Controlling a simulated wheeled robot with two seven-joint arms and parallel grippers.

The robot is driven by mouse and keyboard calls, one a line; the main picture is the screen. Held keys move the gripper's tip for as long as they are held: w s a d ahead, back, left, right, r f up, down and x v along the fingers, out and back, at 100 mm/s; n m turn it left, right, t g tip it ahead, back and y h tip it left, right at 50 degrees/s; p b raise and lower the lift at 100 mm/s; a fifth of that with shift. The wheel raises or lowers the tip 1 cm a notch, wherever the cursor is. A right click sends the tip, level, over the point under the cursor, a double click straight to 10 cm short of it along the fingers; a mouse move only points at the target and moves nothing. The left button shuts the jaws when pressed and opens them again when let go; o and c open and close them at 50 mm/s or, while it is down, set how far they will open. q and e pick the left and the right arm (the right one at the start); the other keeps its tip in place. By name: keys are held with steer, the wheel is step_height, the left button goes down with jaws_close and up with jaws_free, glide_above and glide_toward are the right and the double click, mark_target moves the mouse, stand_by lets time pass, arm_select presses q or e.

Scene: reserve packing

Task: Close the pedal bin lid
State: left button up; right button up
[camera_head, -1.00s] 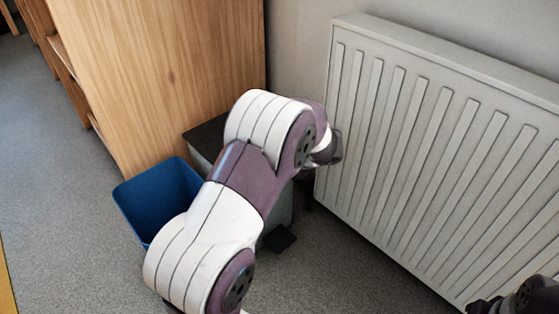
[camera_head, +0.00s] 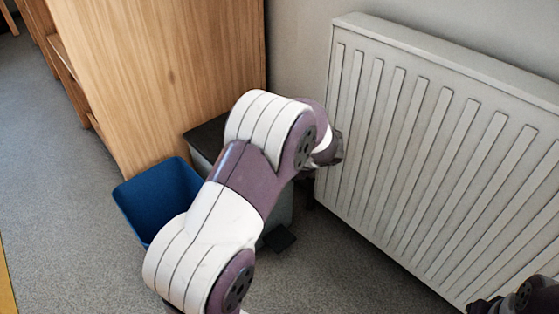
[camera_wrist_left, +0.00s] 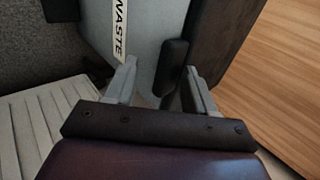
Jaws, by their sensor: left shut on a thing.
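The pedal bin (camera_head: 281,208) is grey with a dark lid (camera_head: 207,134), and stands against the wooden cabinet, partly hidden behind my left arm. The lid looks low over the body; whether a gap is left cannot be told. In the left wrist view the bin's grey wall (camera_wrist_left: 145,35) carries a "WASTE" label, with the dark lid (camera_wrist_left: 225,40) to the right. My left gripper (camera_wrist_left: 160,68) is shut on a dark rounded bar (camera_wrist_left: 174,65) at the lid's edge. My right arm's end shows at the bottom right of the head view; its fingers cannot be made out.
A blue open bin (camera_head: 155,200) stands just left of the pedal bin. A white radiator (camera_head: 430,150) on the wall is close to my left wrist on the right. The wooden cabinet (camera_head: 160,80) is behind. A dark pedal (camera_head: 281,238) sits low at the front.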

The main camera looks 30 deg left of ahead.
arm_select(q)
steer(key=p+v, duration=0.8)
steer(key=v, duration=0.4)
steer(key=shift+d+r, duration=0.2)
steer(key=shift+r, duration=0.05)
